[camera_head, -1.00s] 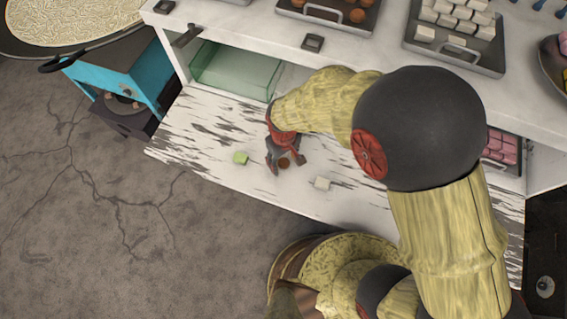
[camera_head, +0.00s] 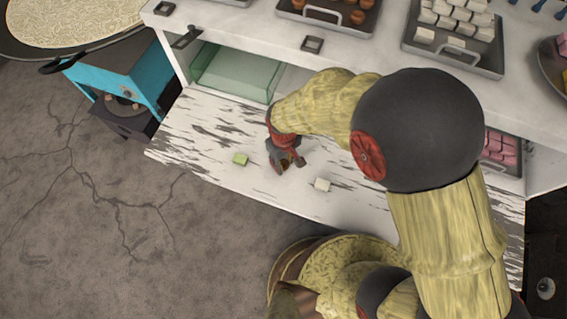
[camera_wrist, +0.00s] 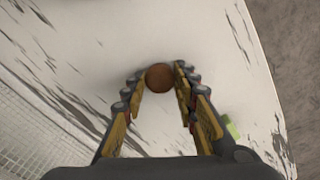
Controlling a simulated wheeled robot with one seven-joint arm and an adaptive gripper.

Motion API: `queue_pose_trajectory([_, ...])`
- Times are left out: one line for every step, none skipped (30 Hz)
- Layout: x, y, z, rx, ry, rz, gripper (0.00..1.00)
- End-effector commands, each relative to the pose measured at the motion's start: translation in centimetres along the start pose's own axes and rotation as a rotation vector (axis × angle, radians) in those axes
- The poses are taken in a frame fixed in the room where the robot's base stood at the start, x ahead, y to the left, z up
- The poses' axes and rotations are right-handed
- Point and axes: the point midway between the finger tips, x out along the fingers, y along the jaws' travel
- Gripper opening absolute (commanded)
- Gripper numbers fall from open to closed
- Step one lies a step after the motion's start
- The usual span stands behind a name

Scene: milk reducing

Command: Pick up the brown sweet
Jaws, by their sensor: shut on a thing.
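The brown sweet (camera_wrist: 159,78) is a round brown ball between my gripper's fingertips in the wrist view. In the head view it shows only in part between the fingers (camera_head: 286,163). My gripper (camera_head: 286,168) points down over the worn white shelf (camera_head: 200,122); it also shows in the wrist view (camera_wrist: 160,80). Its two fingers are closed on the sides of the sweet. Whether the sweet touches the shelf or is slightly above it, I cannot tell.
A green cube (camera_head: 240,159) lies left of my gripper and a white cube (camera_head: 322,184) lies to its right. A clear greenish container (camera_head: 235,72) stands behind on the shelf. The counter (camera_head: 255,33) above holds trays of brown (camera_head: 325,22) and white sweets (camera_head: 455,55).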

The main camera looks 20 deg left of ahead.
Motion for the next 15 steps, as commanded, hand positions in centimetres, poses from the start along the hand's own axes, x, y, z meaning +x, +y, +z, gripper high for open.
queue_pose_trajectory([0.0,0.0,0.0,0.000,0.000,0.000,0.11])
queue_pose_trajectory([0.0,0.0,0.0,0.000,0.000,0.000,0.11])
queue_pose_trajectory([0.0,0.0,0.0,0.000,0.000,0.000,0.11])
queue_pose_trajectory([0.0,0.0,0.0,0.000,0.000,0.000,0.11])
queue_pose_trajectory([0.0,0.0,0.0,0.000,0.000,0.000,0.11])
queue_pose_trajectory([-0.1,0.0,0.0,0.000,0.000,0.000,0.11])
queue_pose_trajectory([-0.2,0.0,0.0,0.000,0.000,0.000,0.11])
queue_pose_trajectory([-0.3,0.0,0.0,0.000,0.000,0.000,0.11])
queue_pose_trajectory([-0.5,0.0,0.0,0.000,0.001,0.000,0.11])
queue_pose_trajectory([-0.7,0.0,0.0,0.000,0.001,0.000,0.11])
queue_pose_trajectory([-1.0,0.0,0.0,0.000,0.001,0.000,0.11])
queue_pose_trajectory([-1.4,0.0,-0.1,0.000,0.002,0.000,0.11])
queue_pose_trajectory([-1.7,0.0,-0.1,0.000,0.002,0.000,0.11])
queue_pose_trajectory([-2.1,0.0,-0.1,0.000,0.002,0.000,0.11])
queue_pose_trajectory([-2.8,0.0,-0.1,0.000,0.002,0.000,0.11])
